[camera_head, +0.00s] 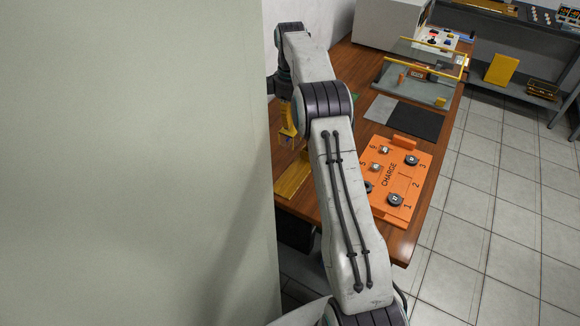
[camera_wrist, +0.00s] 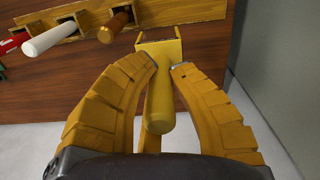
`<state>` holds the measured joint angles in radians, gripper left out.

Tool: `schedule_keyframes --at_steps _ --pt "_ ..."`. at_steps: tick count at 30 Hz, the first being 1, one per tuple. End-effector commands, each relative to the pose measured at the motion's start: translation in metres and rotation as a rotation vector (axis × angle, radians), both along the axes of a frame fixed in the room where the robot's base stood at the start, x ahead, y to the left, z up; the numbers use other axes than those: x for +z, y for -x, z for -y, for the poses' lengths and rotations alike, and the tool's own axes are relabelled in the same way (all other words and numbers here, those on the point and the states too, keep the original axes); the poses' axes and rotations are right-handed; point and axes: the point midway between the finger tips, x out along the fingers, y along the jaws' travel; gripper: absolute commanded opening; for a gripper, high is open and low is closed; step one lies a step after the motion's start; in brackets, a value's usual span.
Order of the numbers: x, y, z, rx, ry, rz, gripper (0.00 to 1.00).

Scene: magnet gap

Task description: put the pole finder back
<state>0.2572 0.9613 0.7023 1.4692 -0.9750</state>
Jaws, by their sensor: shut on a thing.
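In the wrist view, my gripper (camera_wrist: 166,68) is shut on a yellow handle (camera_wrist: 160,105), which I take to be the pole finder. A yellow two-pronged, squared piece (camera_wrist: 160,50) shows at its far end, between and beyond the fingertips. A yellow wooden rack (camera_wrist: 185,12) on the brown tabletop lies just beyond, holding tools with a copper-brown handle (camera_wrist: 113,27), a white handle (camera_wrist: 48,40) and a red one (camera_wrist: 14,42). In the head view, the rack (camera_head: 292,180) is partly hidden behind my arm, and my gripper (camera_head: 287,137) is small and half covered.
An orange CHARGE board (camera_head: 409,185) with several dark and light pieces lies right of my arm. A black mat (camera_head: 414,123) and a yellow-railed fixture (camera_head: 412,85) stand farther back. A large pale panel (camera_head: 130,160) blocks the left. Tiled floor (camera_head: 490,220) is open at right.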

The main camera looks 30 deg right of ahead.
Motion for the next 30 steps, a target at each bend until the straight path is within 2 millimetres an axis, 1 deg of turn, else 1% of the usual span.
schedule_keyframes --at_steps 1,5,21,30 --pt "-0.006 0.004 -0.002 0.000 0.000 0.000 0.00" --pt "-0.008 0.013 -0.007 0.001 0.000 -0.001 0.00" --pt "-0.034 0.054 -0.027 0.002 0.000 -0.001 0.00" --pt "-0.044 0.066 -0.033 0.000 -0.001 0.001 0.00"
